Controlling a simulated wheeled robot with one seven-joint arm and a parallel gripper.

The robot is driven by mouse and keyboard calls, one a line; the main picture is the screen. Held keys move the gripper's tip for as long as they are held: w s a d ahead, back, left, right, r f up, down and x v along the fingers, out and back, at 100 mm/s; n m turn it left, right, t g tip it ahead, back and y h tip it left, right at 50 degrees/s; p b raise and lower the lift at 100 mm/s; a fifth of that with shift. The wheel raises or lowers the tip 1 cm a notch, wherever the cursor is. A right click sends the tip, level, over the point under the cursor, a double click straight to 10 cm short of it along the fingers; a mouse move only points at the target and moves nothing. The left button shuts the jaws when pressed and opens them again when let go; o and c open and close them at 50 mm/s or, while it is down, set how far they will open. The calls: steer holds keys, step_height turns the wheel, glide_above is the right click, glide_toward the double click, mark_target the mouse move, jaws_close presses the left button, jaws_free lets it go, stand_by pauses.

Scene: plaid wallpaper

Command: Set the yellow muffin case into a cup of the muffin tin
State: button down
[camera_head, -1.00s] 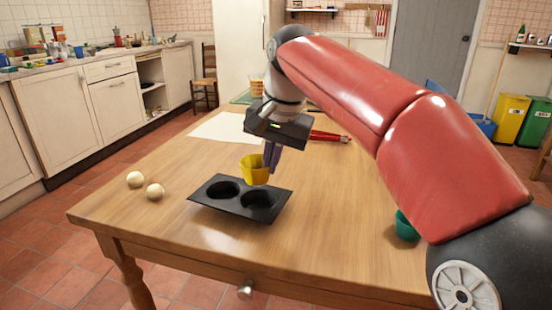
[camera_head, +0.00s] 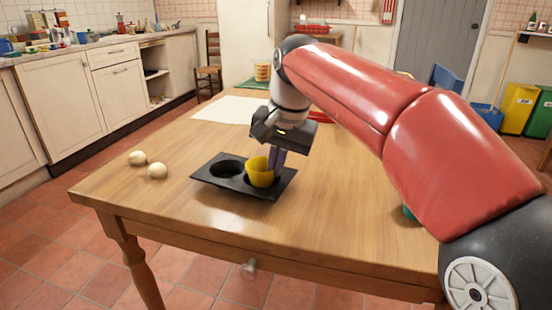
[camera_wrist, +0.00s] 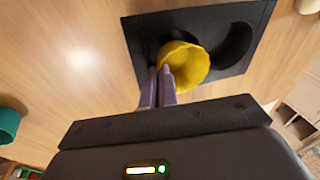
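The yellow muffin case (camera_head: 260,172) is at the right cup of the black muffin tin (camera_head: 212,185), upright, its lower part hidden by the cup's rim. The left cup is empty. My gripper (camera_head: 277,168) is shut on the near right wall of the case. In the wrist view the fingers (camera_wrist: 160,80) pinch the rim of the yellow case (camera_wrist: 186,66), which covers most of one cup of the tin (camera_wrist: 258,12). Whether the case touches the cup's bottom cannot be told.
A green cup (camera_wrist: 8,124) stands to the right, mostly hidden by my arm in the head view. The table's front is clear.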

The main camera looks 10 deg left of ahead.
steer(key=shift+f, duration=0.3)
steer(key=c, duration=2.2)
jaws_free()
steer(key=c, duration=1.6)
jaws_free()
steer(key=p+v, duration=0.1)
steer(key=v, duration=0.6)
steer(key=shift+r+p, duration=0.35)
steer(key=shift+s, duration=0.15)
